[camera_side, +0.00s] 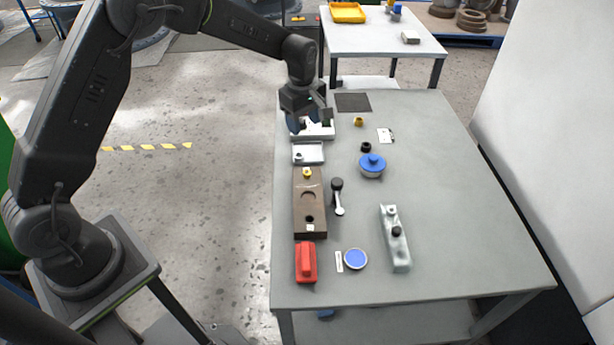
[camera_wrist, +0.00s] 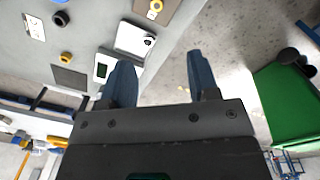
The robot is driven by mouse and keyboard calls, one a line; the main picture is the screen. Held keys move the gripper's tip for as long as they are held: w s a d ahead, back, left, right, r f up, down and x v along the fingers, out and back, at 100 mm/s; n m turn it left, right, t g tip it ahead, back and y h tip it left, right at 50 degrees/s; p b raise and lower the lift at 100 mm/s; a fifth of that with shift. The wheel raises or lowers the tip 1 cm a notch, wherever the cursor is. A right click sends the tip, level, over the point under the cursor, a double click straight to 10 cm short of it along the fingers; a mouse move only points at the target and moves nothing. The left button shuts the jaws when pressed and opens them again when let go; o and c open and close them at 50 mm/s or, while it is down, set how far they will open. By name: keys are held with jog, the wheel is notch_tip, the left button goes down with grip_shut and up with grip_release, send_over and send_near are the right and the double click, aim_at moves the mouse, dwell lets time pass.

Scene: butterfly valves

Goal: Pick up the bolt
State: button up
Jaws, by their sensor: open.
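A small dark and metallic piece, which looks like the bolt (camera_side: 299,155), lies at the left side of a white tray (camera_side: 314,146). In the wrist view the bolt (camera_wrist: 148,41) sits at the tray's (camera_wrist: 127,32) right side, beyond the fingertips and apart from them. Its exact shape is too small to tell.
A white device (camera_side: 328,133) is partly hidden beneath my gripper. A brown fixture (camera_side: 309,203) lies in front of the tray. A blue-topped valve part (camera_side: 372,163), a black ring (camera_side: 366,147) and a yellow ring (camera_side: 358,121) stand to the right. The table's right side (camera_side: 450,200) is clear.

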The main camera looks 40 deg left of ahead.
notch_tip(320, 180, down, 5)
jog(key=w+n, duration=0.2)
send_over(307, 172)
jog(key=shift+g, duration=0.3)
jog(key=f, duration=0.7)
jog(key=shift+s+d+f, duration=0.15)
jog(key=shift+d+f, duration=0.05)
jog(key=shift+f, duration=0.2)
jog(key=shift+a+f, duration=0.15)
jog(key=shift+f, duration=2.75)
jog(key=shift+c, duration=0.3)
grip_shut()
jog(key=shift+r, duration=0.15)
